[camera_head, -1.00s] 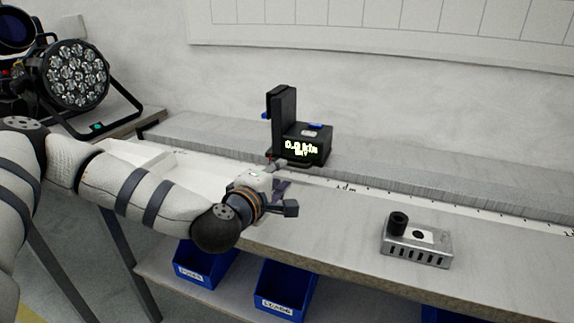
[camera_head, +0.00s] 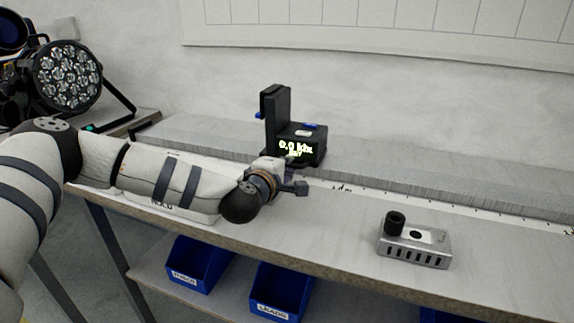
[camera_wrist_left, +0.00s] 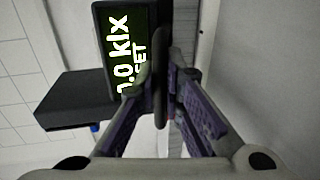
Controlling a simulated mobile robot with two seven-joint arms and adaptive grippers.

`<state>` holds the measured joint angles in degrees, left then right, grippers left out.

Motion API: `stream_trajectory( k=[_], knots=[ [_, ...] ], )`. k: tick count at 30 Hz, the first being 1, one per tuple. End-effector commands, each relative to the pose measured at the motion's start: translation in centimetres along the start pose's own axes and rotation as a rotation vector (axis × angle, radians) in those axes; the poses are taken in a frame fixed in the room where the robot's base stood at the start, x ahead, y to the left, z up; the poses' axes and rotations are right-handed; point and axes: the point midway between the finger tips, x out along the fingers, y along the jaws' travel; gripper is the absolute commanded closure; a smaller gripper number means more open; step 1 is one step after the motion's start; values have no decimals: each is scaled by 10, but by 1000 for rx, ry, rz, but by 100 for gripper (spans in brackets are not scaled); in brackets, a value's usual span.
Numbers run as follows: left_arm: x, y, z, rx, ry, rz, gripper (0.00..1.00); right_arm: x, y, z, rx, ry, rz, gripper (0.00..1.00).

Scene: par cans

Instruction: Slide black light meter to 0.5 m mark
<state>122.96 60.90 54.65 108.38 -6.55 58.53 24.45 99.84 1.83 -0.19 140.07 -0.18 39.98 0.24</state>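The black light meter (camera_head: 312,146), with a tall black upright (camera_head: 276,118) and a lit yellow display, stands on the bench rail. Its display reads about 0.0 klx in the head view. In the left wrist view the meter (camera_wrist_left: 101,50) is close beyond the fingers, at upper left. My left gripper (camera_head: 296,178) is just in front of the meter's lower front. The white scale (camera_head: 385,200) runs along the bench; the 0.5 m mark is unreadable. My right gripper is out of view.
A metal box with a black knob (camera_head: 413,247) stands on the bench at right. Blue bins (camera_head: 281,291) sit on the lower shelf. A par light (camera_head: 68,75) stands at far left. The rail to the right of the meter is clear.

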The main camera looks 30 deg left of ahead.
Motion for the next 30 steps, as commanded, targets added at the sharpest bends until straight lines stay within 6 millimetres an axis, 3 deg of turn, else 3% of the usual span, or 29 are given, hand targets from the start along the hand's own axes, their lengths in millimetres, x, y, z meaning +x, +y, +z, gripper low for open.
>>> stream_trajectory(
  k=[4,12,22,23,25,30],
  knots=[
    [0,2,-6,0,2,3,100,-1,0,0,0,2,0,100],
    [0,3,-47,-1,4,4,100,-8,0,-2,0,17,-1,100],
    [0,1,-50,-1,3,3,100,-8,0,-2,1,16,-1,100],
    [0,1,-50,-1,3,3,85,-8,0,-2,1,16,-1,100],
    [0,1,-50,-1,2,2,70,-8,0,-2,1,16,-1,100],
    [0,0,-50,-1,1,1,70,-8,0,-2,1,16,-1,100]
  ],
)
